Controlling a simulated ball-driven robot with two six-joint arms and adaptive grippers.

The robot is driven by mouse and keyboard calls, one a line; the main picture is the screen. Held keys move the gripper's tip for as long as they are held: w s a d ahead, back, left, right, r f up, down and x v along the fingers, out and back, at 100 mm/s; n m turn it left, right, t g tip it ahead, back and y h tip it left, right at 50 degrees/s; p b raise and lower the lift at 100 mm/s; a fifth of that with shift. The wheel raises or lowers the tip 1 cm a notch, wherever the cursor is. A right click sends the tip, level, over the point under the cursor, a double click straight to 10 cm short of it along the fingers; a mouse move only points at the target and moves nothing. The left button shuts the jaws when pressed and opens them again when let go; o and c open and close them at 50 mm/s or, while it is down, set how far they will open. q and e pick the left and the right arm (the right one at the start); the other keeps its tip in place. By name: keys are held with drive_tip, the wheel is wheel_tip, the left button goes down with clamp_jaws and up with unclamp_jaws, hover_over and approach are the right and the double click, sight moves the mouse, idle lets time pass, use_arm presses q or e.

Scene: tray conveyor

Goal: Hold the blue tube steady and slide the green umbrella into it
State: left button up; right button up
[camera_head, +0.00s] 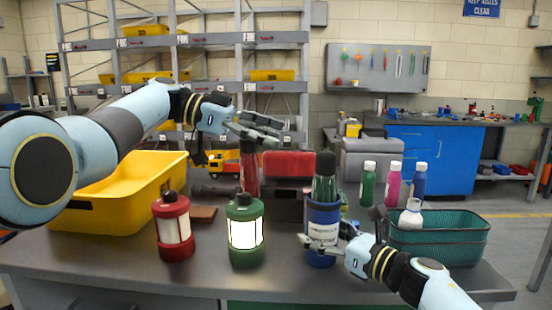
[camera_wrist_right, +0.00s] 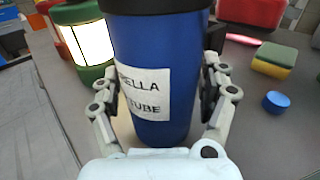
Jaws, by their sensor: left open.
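The blue tube (camera_head: 322,215) stands upright on the table; its white label and dark rim show in the right wrist view (camera_wrist_right: 152,60). The green umbrella (camera_head: 324,188) stands upright in the tube's mouth, dark end up, its lower part hidden inside. My right gripper (camera_head: 320,246) is shut on the tube, one finger on each side in the right wrist view (camera_wrist_right: 160,95). My left gripper (camera_head: 278,131) is open and empty, up and to the left of the umbrella, apart from it.
A green lantern (camera_head: 245,258) and a red lantern (camera_head: 173,248) stand left of the tube. A red upright object (camera_head: 249,170) is behind the green lantern. A yellow bin (camera_head: 100,212) is at left; a teal basket (camera_head: 440,246) and bottles (camera_head: 392,184) are at right.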

drive_tip(key=shift+o, duration=1.1)
